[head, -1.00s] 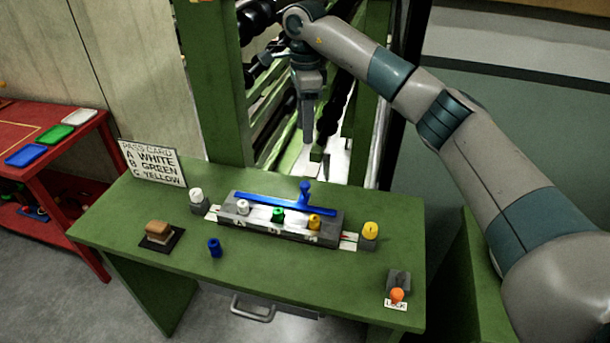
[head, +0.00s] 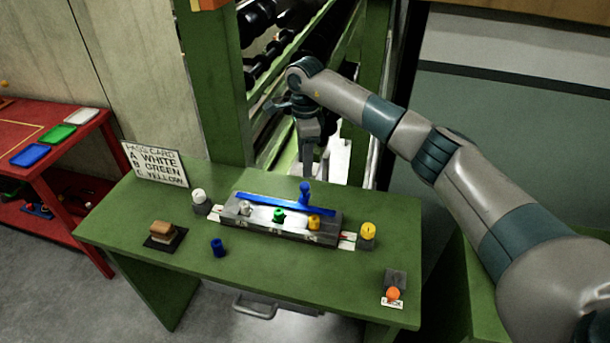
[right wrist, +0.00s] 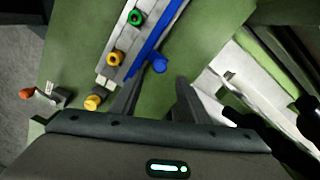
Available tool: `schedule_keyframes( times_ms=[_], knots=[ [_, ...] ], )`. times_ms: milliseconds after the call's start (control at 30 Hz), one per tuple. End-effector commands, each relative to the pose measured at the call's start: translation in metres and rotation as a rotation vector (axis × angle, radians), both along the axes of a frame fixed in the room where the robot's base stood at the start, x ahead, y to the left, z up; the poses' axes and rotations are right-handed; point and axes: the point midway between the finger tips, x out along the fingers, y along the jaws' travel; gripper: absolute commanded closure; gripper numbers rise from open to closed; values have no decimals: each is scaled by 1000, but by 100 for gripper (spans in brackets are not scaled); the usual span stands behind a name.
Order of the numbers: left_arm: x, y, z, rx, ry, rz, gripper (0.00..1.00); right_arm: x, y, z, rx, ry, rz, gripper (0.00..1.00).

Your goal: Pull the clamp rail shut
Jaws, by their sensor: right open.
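The blue clamp rail (head: 270,203) lies along the far edge of the grey block (head: 262,230) on the green table, with an upright blue knob (head: 305,190) near its right end. White, green and yellow spools sit in the block in front of the rail. My right gripper (head: 316,172) is above and just behind the knob, open and empty. In the right wrist view the rail (right wrist: 158,42) and knob (right wrist: 159,65) show just ahead of the open fingers (right wrist: 156,88), apart from them. My left gripper is not in view.
A loose blue spool (head: 218,248) and a brown block on a dark pad (head: 163,243) stand at the front left. White (head: 199,197) and yellow (head: 367,232) spools stand beside the block. An orange lock knob (head: 393,293) is at the front right. Green rack posts rise behind.

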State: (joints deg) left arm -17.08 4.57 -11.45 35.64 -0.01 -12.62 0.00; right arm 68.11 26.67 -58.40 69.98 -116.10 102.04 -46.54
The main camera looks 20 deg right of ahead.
Motion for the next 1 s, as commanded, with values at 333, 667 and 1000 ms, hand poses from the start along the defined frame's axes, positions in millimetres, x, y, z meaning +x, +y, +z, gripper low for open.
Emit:
schedule_keyframes(
  times_ms=[333,667,1000],
  knots=[
    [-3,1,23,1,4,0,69,-1,0,-55,-1,3,0,58],
    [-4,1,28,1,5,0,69,0,0,-74,-1,0,2,58],
    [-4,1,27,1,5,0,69,0,0,-74,-1,0,1,85]
  ],
)
